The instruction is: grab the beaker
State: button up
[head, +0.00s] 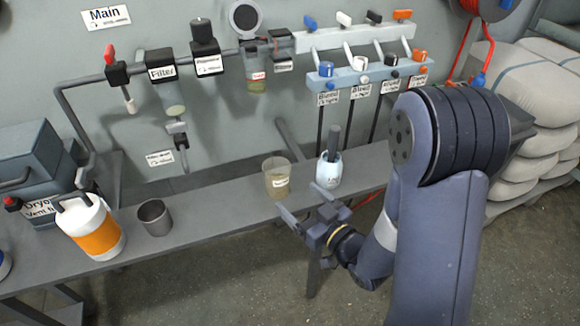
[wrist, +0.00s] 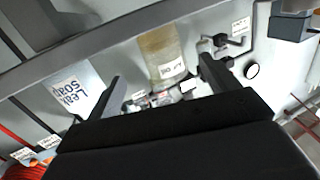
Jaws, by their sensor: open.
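The beaker (head: 277,177) is clear, yellowish-tinted and has a white label. It stands upright on the grey bench, left of the soap container. In the wrist view the beaker (wrist: 158,42) shows ahead, between the lines of my two fingers. My gripper (head: 303,201) is open and empty at the bench's front edge, just in front of the beaker and slightly to its right. The spread fingers also show in the wrist view (wrist: 161,70). I see no finger clearly touching the beaker.
A white soap container (head: 328,172) with a dark handle stands close right of the beaker. A metal cup (head: 154,218) and an orange-labelled white bottle (head: 92,232) stand further left on the bench (head: 222,203). A valve manifold (head: 365,75) hangs on the wall behind.

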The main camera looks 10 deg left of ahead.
aim_at(286, 186)
jog(key=shift+w+a, duration=0.2)
jog(key=shift+a, duration=0.05)
jog(key=x, duration=0.5)
jog(key=shift+a+r+p, duration=0.1)
jog(key=shift+r+p, duration=0.05)
jog(key=shift+p, duration=0.15)
jog(key=shift+x, duration=2.65)
jog(key=c, duration=1)
jog(key=shift+c, duration=0.5)
jog(key=shift+r, duration=0.1)
